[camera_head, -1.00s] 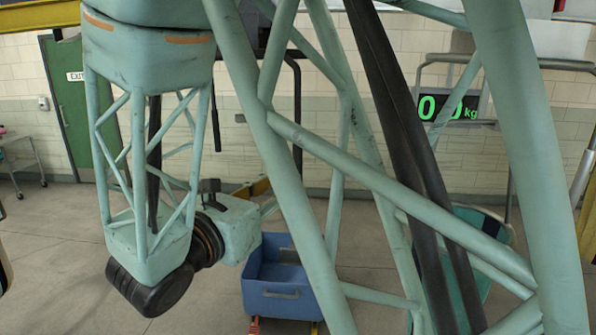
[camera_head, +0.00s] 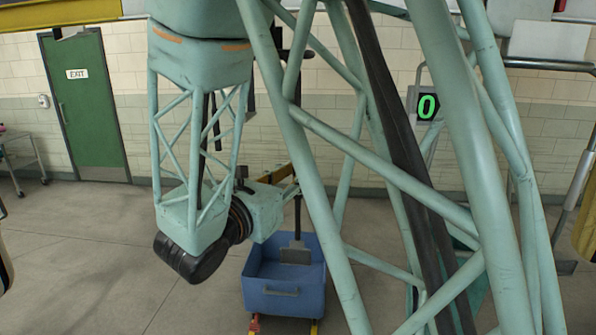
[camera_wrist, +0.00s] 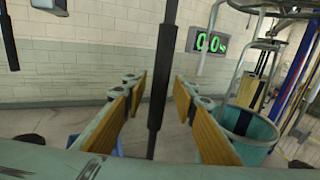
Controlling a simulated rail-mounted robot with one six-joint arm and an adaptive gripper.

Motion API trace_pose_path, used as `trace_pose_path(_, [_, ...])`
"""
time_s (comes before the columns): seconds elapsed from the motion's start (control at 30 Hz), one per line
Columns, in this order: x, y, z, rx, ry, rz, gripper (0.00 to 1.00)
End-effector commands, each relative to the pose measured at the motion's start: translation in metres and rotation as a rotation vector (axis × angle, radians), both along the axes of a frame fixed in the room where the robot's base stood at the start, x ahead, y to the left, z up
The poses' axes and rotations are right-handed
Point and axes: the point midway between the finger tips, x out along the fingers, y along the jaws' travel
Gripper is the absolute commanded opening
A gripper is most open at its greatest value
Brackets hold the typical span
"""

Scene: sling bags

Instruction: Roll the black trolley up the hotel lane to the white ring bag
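My gripper (camera_wrist: 158,112) has its two wood-coloured pads apart, with a black upright pole (camera_wrist: 161,80) in the gap between them. I see space on both sides of the pole, so the pads do not look closed on it. In the head view my gripper (camera_head: 283,175) is partly hidden by my lattice arm. A black pole (camera_head: 297,215) stands close to it, its lower end at a dark plate (camera_head: 295,254) in a blue bin (camera_head: 285,295). I cannot tell whether this pole belongs to the black trolley. I cannot pick out a white ring bag or lane labels.
A green exit door (camera_head: 86,105) and a wheeled cart (camera_head: 20,160) are at the back left. Grey floor (camera_head: 80,270) is clear at the left.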

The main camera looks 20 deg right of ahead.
Motion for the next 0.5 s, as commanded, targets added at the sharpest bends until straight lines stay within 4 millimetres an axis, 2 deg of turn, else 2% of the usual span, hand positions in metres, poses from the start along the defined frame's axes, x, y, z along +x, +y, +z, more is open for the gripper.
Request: trace_pose_path(0.5, [0.0042, -0.004, -0.0002, 0.0, 0.0, 0.001, 0.26])
